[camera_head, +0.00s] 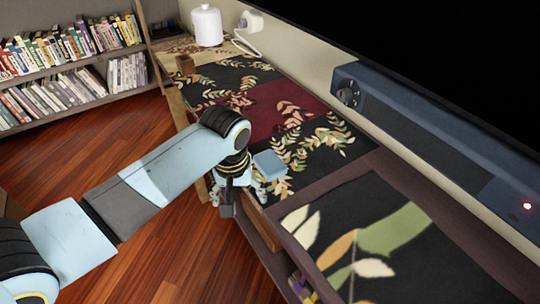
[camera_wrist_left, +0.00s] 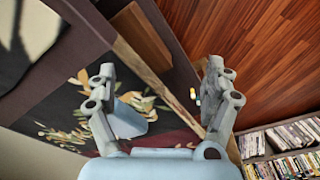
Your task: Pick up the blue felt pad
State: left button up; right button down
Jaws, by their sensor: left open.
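The blue felt pad (camera_head: 269,165) is a small light-blue square lying on the dark leaf-patterned surface near its front edge. It also shows in the left wrist view (camera_wrist_left: 143,104), partly hidden behind one finger. My left gripper (camera_head: 228,197) is just left of the pad in the head view, over the front edge of the surface. In the left wrist view its fingers (camera_wrist_left: 160,72) are spread wide with nothing between them, and the pad lies beside the left finger. My right gripper is in neither view.
A white canister (camera_head: 206,26) stands at the far end. A dark blue-grey device (camera_head: 425,130) with a knob and red light runs along the right. Bookshelves (camera_head: 70,75) stand beyond the open wooden floor (camera_head: 90,155).

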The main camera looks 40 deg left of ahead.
aim_at(268, 159)
pick_arm(q)
jog(key=w+r+n, duration=0.2)
jog(key=w+r, duration=0.1)
jog(key=w, duration=0.1)
jog(key=w+a+r+n+p, duration=0.1)
jog(key=w+r+n, duration=0.1)
jog(key=w, duration=0.3)
jog(key=w+r+n+g, duration=0.1)
jog(key=w+r+n, duration=0.1)
jog(key=w+r, duration=0.2)
jog(key=shift+w+a+r+n+h, duration=0.15)
jog(key=shift+a+n+h, duration=0.15)
jog(key=shift+n, duration=0.1)
notch_tip(268, 159, down, 10)
jog(key=shift+f+b, duration=0.1)
jog(key=shift+b, duration=0.9)
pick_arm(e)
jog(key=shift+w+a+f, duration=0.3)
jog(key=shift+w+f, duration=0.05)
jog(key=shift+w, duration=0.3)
